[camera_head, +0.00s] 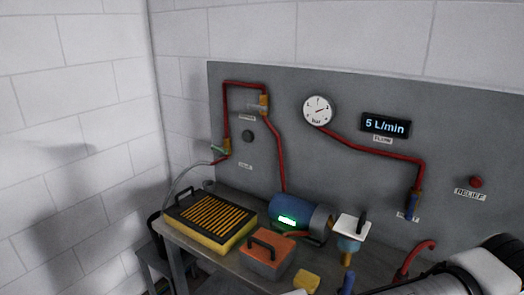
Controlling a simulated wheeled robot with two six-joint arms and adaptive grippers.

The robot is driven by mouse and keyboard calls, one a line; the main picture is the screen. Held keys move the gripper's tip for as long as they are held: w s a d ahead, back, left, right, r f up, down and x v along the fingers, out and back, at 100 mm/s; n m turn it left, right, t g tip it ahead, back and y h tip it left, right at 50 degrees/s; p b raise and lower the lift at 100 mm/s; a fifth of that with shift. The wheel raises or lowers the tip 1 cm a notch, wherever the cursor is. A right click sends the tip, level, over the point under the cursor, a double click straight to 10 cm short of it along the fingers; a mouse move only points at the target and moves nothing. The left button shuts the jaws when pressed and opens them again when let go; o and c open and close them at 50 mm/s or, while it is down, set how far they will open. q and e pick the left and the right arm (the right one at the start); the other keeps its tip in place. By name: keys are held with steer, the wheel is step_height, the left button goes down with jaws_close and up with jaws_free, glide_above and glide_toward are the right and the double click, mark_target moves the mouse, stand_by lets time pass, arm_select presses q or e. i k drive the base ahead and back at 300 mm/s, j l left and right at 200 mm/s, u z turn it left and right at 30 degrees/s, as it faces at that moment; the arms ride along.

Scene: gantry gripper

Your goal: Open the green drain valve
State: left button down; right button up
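The green valve lever (217,150) is at the left of the grey wall panel. It sticks out to the left from a brass valve body (227,146) at the lower end of a red pipe. A clear hose (185,176) curves down from just below it. The lever looks nearly level, tilted slightly; its exact setting is too small to tell. No gripper is near the valve. A white and black link of my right arm (470,274) shows at the lower right. I cannot make out either gripper's fingers.
A workbench (205,257) stands below the panel, with a yellow-black slatted box (212,216), an orange box (266,256), a blue motor (290,213) and a white-topped item (351,227). A gauge (317,110), a display reading 5 L/min (385,125) and a red button (476,182) are on the panel.

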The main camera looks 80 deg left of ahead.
mark_target(214, 147)
steer(key=u, duration=2.95)
steer(key=z, duration=0.4)
steer(key=i+j+z, duration=0.1)
steer(key=j+z, duration=0.4)
steer(key=j, duration=0.65)
steer(key=j+z, duration=0.45)
steer(key=j, duration=0.65)
steer(key=k, duration=0.05)
